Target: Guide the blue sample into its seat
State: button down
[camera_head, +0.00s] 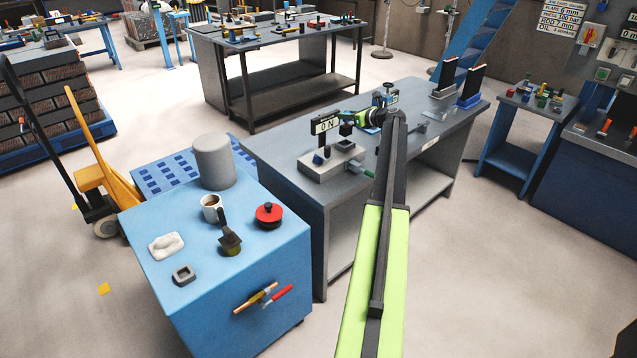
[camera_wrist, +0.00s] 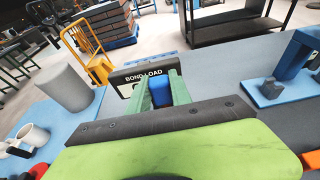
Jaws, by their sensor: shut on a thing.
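My gripper (camera_wrist: 160,86) has its two green fingers closed on the blue sample (camera_wrist: 161,93) in the wrist view. The sample's lower part is hidden by the gripper body. In the head view my gripper (camera_head: 353,117) is over the grey workbench, just right of a black readout (camera_head: 325,124) showing "0 N". This readout stands on a pale grey fixture (camera_head: 322,170) with small dark parts and a green handle. In the wrist view the readout, labelled BOND LOAD (camera_wrist: 140,75), is just beyond the fingertips. I cannot make out the seat or any contact with it.
A blue-framed device (camera_wrist: 292,68) stands on the bench at right in the wrist view. Two upright dark plates (camera_head: 470,85) stand at the bench's far end. A blue cabinet (camera_head: 270,320) at front left carries a mug (camera_head: 211,207), a grey cylinder (camera_head: 214,162) and a red-lidded pot (camera_head: 268,215).

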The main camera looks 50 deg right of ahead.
aim_at(348, 126)
jog(key=shift+f+b, duration=0.45)
jog(key=shift+f, duration=0.05)
jog(key=shift+f, duration=0.15)
jog(key=shift+f+b, duration=0.5)
jog(key=shift+b, duration=0.15)
jog(key=shift+f+b, duration=0.5)
jog(key=shift+f, duration=0.05)
dwell(0.8)
jog(key=shift+f, duration=0.15)
jog(key=shift+f+b, duration=0.4)
jog(key=shift+b, duration=0.15)
dwell(0.6)
jog(key=shift+f, duration=0.2)
jog(key=shift+f+b, duration=0.35)
jog(key=shift+b, duration=0.25)
dwell(0.4)
jog(key=shift+f, duration=0.25)
